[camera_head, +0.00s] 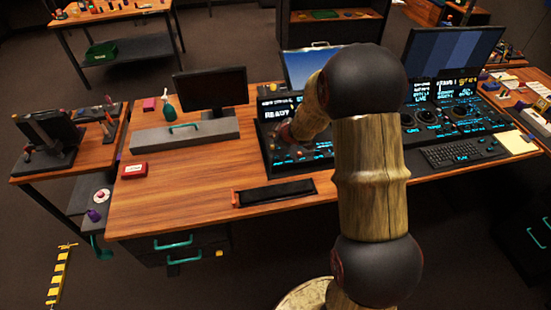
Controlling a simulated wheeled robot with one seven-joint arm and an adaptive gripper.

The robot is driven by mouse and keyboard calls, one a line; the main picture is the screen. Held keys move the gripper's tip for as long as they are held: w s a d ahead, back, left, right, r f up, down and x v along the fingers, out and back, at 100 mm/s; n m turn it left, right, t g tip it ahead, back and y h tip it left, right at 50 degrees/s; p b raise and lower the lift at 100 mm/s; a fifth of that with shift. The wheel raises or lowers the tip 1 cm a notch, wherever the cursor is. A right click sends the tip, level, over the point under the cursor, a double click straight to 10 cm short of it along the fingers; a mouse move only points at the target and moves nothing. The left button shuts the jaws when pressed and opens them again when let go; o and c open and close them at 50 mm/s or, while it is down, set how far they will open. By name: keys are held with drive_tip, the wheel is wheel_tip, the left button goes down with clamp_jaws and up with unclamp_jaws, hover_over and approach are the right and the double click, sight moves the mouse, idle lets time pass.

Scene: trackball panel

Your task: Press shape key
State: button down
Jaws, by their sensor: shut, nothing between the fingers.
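The control panel (275,105) with a lit "READY" readout stands on the wooden desk, left of my arm's upper bend. Its sloped face holds small lit keys, too small to read, so I cannot tell which one is the shape key. My gripper (283,137) shows small and dark at the end of my arm, low over the left part of this panel. It is shut and empty. I cannot tell whether it touches a key. My forearm and the large dark joint hide the panel's right part.
A second lit panel (455,112) and a black keyboard (462,152) are to the right. A black tray (274,193) lies at the front edge. The desk's left front (180,200) is clear.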

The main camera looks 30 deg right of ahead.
sight(275, 158)
drive_tip(key=shift+f, duration=0.2)
wheel_tip(275, 158, down, 8)
drive_tip(key=b, duration=0.8)
drive_tip(key=shift+f+b, duration=0.2)
drive_tip(key=shift+b, duration=0.15)
idle(0.9)
drive_tip(key=shift+f, duration=0.45)
drive_tip(key=shift+f+b, duration=0.55)
drive_tip(key=shift+b, duration=0.1)
idle(0.6)
idle(0.3)
drive_tip(key=shift+r+p, duration=1)
drive_tip(key=shift+p, duration=0.05)
wheel_tip(275, 158, up, 5)
drive_tip(key=p, duration=0.5)
